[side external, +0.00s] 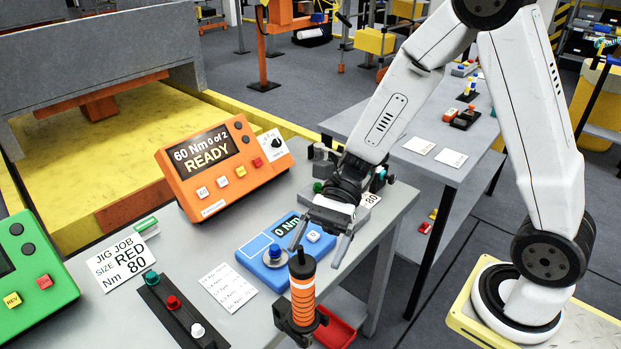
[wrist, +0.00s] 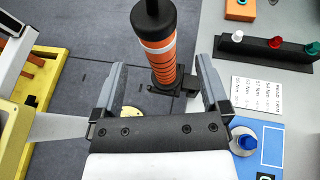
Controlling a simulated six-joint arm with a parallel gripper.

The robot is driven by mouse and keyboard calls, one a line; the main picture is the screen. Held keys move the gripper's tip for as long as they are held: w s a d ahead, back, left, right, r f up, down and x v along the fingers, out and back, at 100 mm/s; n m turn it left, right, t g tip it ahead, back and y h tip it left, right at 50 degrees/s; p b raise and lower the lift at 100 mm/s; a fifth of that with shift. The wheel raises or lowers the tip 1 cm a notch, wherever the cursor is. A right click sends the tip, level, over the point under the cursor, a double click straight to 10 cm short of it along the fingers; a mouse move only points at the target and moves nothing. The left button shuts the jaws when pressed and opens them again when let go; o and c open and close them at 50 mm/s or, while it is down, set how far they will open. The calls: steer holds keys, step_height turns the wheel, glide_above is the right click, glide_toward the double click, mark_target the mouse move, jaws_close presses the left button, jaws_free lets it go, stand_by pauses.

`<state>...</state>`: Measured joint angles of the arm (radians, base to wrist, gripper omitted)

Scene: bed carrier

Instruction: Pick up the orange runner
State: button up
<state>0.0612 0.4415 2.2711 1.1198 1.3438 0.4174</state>
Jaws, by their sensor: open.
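The orange runner (side external: 303,291) is an upright cylinder with a black top and white bands. It stands in a black holder (side external: 299,324) at the front edge of the grey bench. My gripper (side external: 319,250) is open and empty, just above and behind the runner's top in the side view. In the wrist view the runner (wrist: 160,45) shows beyond and between the two open fingers (wrist: 158,75), with its black top towards the upper edge. The fingers appear apart from it.
A blue meter (side external: 275,262) reading 0 Nm sits close behind the runner. An orange controller (side external: 222,165) reading READY stands further back. A black strip (side external: 180,312) with green, red and white sockets lies to the left. A red bin (side external: 340,322) is beside the holder.

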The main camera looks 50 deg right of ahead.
mark_target(302, 280)
steer(key=shift+s+a+f, duration=0.1)
steer(key=shift+a+f, duration=0.05)
steer(key=shift+a, duration=0.15)
steer(key=shift+x, duration=2.6)
jaws_close()
